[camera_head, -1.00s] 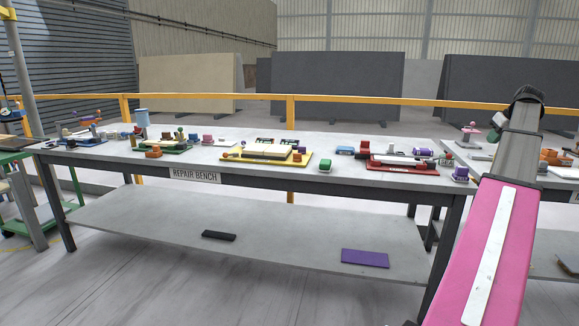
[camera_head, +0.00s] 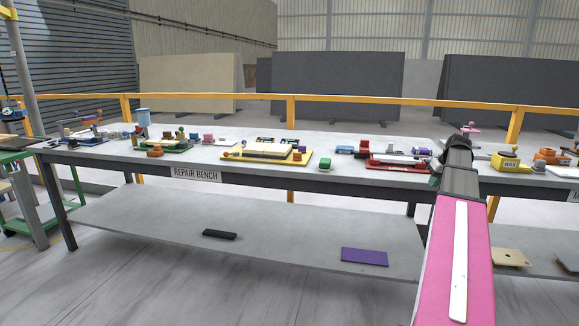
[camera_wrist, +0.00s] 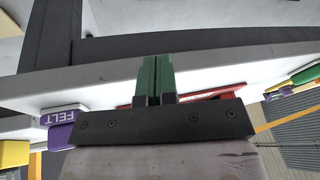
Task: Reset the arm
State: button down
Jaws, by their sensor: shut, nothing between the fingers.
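My arm, with a pink link, reaches up the right side of the head view. My gripper shows in the wrist view (camera_wrist: 155,78), where its green fingers are together with nothing between them. In the head view the gripper is mostly hidden behind the dark wrist. It is near the right part of the repair bench (camera_head: 330,180), by a red tray (camera_head: 385,164). In the wrist view the bench edge, a red piece and a purple block marked FELT (camera_wrist: 60,130) lie beyond and beside the fingers.
A yellow tray (camera_head: 235,156) and a green tray (camera_head: 175,149) with small parts stand on the bench. A yellow WAX container (camera_head: 510,160) is at right. The lower shelf holds a purple plate (camera_head: 365,257) and a black bar (camera_head: 219,235). An orange rail (camera_head: 290,108) runs behind.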

jog(key=s+a+f+g, duration=0.1)
jog(key=s+a+f, duration=0.2)
jog(key=a+f, duration=0.65)
jog(key=s+a+f+g, duration=0.1)
jog(key=s+a+f, duration=0.2)
jog(key=a+f, duration=0.65)
jog(key=s+a+f+h, duration=0.1)
jog(key=s+a+f, duration=0.5)
jog(key=a, duration=0.3)
jog(key=s+a+f+g+h, duration=0.1)
jog(key=s+a+f, duration=0.4)
jog(key=s+a, duration=0.3)
jog(key=shift+s+a+f+m, duration=0.3)
jog(key=shift+s+a+f, duration=0.1)
jog(key=shift+a, duration=0.5)
